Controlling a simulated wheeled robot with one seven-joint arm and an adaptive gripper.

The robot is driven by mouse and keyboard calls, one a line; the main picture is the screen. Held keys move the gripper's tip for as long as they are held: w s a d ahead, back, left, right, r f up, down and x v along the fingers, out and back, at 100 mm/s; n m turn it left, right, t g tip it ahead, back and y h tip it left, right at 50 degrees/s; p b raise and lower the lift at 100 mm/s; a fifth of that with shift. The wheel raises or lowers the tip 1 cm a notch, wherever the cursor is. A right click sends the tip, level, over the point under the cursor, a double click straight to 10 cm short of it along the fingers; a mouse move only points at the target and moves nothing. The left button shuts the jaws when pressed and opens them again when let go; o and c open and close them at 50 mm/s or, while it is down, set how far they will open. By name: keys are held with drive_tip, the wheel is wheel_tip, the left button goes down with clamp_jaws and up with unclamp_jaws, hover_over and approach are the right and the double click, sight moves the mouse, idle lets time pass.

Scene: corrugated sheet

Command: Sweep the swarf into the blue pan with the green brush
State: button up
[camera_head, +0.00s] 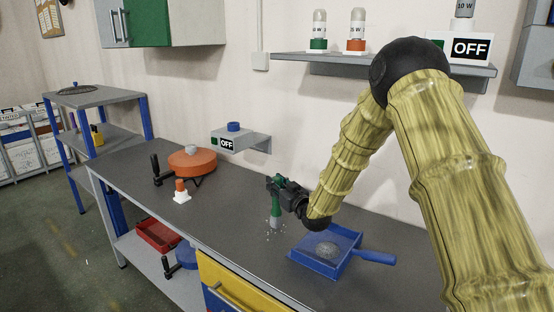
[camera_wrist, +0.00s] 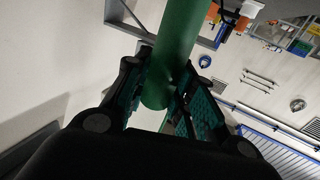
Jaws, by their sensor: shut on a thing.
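My gripper (camera_head: 278,186) is shut on the green brush (camera_head: 276,211) and holds it upright over the bench. The brush's handle (camera_wrist: 172,55) stands between my two fingers in the wrist view. The brush's lower end is at or close to the bench top; contact is hard to tell. Small pale bits of swarf (camera_head: 283,229) lie scattered on the bench around and in front of the brush. The blue pan (camera_head: 310,263) lies on the bench to the right of the brush, its handle pointing right. A greyish pile (camera_head: 327,250) lies in the pan.
The dark bench top (camera_head: 230,210) is clear left of the brush. An orange round object (camera_head: 192,163) with a black handle and an orange-and-white cone-like piece (camera_head: 181,191) stand further left. A small wall shelf (camera_head: 240,139) with an OFF sign is behind. A yellow drawer (camera_head: 235,285) is below.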

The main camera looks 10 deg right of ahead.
wheel_tip(320, 180, up, 8)
drive_tip(key=w+d+p, duration=0.1)
drive_tip(key=d+p, duration=0.1)
drive_tip(key=p, duration=0.1)
drive_tip(key=shift+w, duration=0.3)
drive_tip(key=shift+r, duration=0.1)
idle(1.0)
